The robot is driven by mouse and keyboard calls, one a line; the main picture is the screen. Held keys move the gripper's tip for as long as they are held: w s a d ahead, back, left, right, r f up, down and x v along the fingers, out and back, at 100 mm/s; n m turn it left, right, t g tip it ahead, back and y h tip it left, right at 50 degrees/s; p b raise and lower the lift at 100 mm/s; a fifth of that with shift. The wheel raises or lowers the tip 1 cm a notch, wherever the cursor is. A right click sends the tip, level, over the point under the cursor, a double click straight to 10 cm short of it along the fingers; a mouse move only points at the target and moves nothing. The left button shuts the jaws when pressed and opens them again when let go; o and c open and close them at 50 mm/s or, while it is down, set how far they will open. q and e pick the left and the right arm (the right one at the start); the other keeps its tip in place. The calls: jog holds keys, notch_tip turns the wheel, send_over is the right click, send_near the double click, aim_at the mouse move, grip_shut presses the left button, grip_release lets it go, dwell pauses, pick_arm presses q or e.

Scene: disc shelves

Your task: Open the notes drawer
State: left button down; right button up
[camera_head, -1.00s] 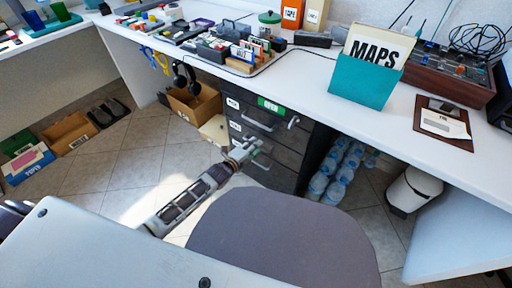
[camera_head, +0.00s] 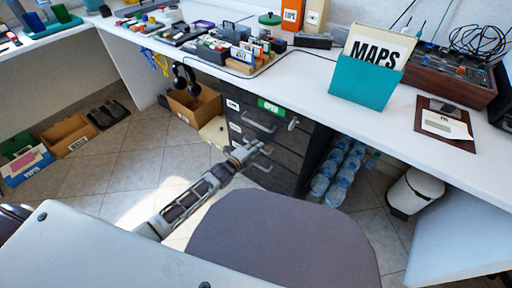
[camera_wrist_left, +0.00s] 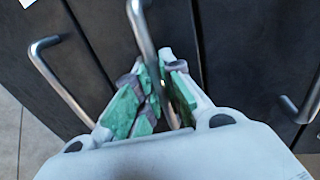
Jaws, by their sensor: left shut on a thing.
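A dark drawer cabinet (camera_head: 290,137) stands under the desk, with grey bar handles and small white labels. The labels are too small to read, so I cannot tell which drawer is for notes. My left gripper (camera_head: 246,152) is at the handle below the top drawer's handle (camera_head: 258,123). In the left wrist view, the green-padded fingers of my left gripper (camera_wrist_left: 160,75) are shut around the middle handle (camera_wrist_left: 143,32). The drawer fronts (camera_wrist_left: 245,45) look closed. Other handles show to the left (camera_wrist_left: 62,82) and right (camera_wrist_left: 302,112). My right gripper is out of view.
A grey chair seat (camera_head: 285,240) stands close in front of the cabinet. Water bottles (camera_head: 338,175) stand right of the cabinet, and a cardboard box (camera_head: 193,104) stands left of it. The white desk (camera_head: 315,75) overhangs above.

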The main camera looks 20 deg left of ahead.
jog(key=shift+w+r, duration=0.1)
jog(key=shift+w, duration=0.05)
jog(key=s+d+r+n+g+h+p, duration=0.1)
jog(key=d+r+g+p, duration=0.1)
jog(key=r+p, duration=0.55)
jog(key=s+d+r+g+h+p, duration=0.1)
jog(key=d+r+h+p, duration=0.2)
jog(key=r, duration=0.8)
pick_arm(q)
jog(key=f+p+v, duration=0.3)
jog(key=v, duration=1.2)
jog(key=s+f+p+v, duration=0.1)
jog(key=f+p+v, duration=0.2)
jog(key=v, duration=1.3)
jog(key=shift+s+a+f, duration=0.25)
jog(key=shift+s+f, duration=0.05)
jog(key=shift+s, duration=0.05)
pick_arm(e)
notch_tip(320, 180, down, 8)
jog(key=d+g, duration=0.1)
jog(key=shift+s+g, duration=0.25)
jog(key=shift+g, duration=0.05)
pick_arm(q)
jog(key=c, duration=1.5)
grip_release()
